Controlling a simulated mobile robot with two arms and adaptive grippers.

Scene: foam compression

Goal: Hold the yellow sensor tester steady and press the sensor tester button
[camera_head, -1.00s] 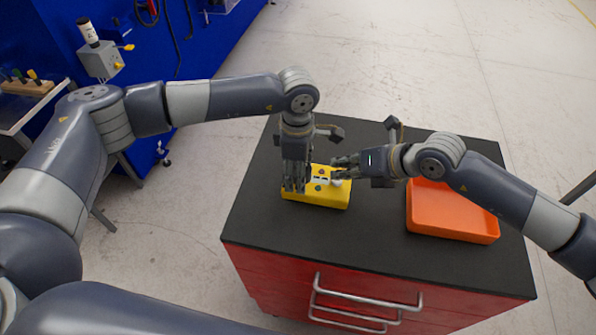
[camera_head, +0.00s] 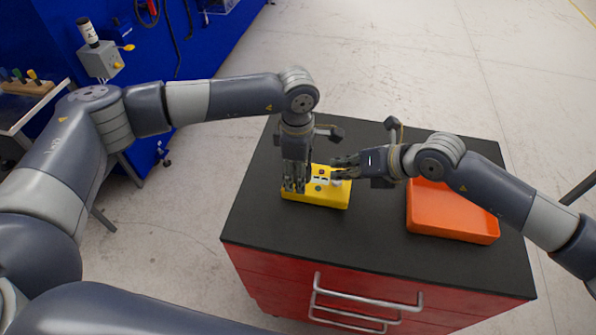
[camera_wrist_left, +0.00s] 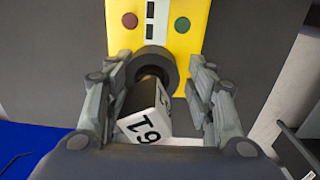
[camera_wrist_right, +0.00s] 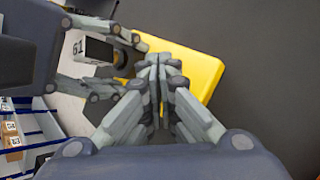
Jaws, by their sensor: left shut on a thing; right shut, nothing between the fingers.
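The yellow sensor tester (camera_head: 330,198) lies on the black cabinet top. The left wrist view shows its yellow face (camera_wrist_left: 160,38) with a red button (camera_wrist_left: 130,20), a green button (camera_wrist_left: 182,25) and a black round socket (camera_wrist_left: 170,62). A black and white block marked 61 (camera_wrist_left: 146,120) stands at the socket, between my left fingers. My left gripper (camera_head: 294,188) points down at the tester's left end, its fingers shut on its sides. My right gripper (camera_head: 335,166) is shut and empty, its fingertips over or near the tester's far right part; I cannot tell whether they touch it.
An orange tray (camera_head: 450,222) sits on the right of the black cabinet top (camera_head: 300,235), below my right forearm. The front left of the top is clear. A red drawer front with metal handles (camera_head: 365,300) faces the near side.

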